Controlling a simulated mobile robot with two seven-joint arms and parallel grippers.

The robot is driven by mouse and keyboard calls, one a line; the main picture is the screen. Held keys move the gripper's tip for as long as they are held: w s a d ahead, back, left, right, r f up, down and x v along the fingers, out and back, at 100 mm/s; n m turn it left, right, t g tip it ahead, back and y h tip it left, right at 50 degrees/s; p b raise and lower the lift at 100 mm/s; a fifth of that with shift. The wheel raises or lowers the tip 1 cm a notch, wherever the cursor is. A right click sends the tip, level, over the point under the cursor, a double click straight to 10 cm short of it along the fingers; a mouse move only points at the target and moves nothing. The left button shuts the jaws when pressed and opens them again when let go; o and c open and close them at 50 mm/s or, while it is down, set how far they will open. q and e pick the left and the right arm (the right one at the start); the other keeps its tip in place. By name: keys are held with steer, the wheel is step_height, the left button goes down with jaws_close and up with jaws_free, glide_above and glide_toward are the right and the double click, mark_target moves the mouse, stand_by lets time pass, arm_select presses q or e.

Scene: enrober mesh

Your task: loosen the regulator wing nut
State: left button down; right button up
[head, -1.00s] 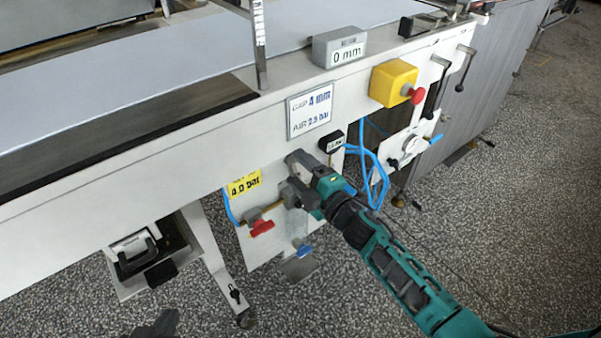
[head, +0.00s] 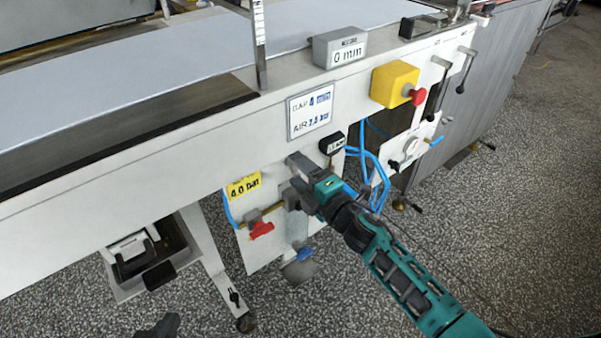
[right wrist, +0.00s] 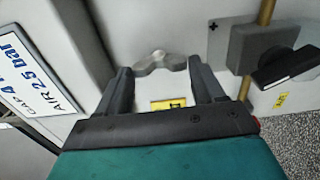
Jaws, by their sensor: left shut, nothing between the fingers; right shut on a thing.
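The regulator wing nut (right wrist: 160,62) is a small grey two-winged piece on the pale panel in the right wrist view. In the head view my right gripper (head: 292,178) reaches the white panel under the machine's front beam and hides the nut.
A dark-handled block (right wrist: 265,48) stands beside the nut. The speckled floor in front is open.

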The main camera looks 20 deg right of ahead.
arm_select(q)
steer(key=shift+a, duration=0.1)
arm_select(e)
steer(key=o, duration=1)
steer(key=shift+o, duration=0.2)
steer(key=shift+s, duration=0.15)
arm_select(q)
steer(key=shift+r+p, duration=0.45)
steer(key=shift+p, duration=0.05)
arm_select(e)
steer(key=v, duration=1.2)
steer(key=shift+s+d, duration=0.2)
steer(key=shift+s, duration=0.1)
arm_select(q)
step_height(320, 180, up, 6)
steer(key=s+a+y+p, duration=0.1)
steer(key=a+p, duration=0.2)
steer(key=p, duration=0.7)
steer(key=shift+s+r+p, duration=0.15)
steer(key=shift+s+p, duration=0.15)
arm_select(e)
steer(key=s+a+m+g+h, duration=0.1)
steer(key=s+m+g+h, duration=0.1)
steer(key=s+m, duration=0.3)
steer(key=s+a+m+g+h, duration=0.1)
steer(key=s+m+g, duration=0.3)
steer(key=m, duration=1)
steer(key=shift+s+a+f+m+h, duration=0.15)
steer(key=shift+s+a+m+h, duration=0.25)
steer(key=shift+s, duration=0.6)
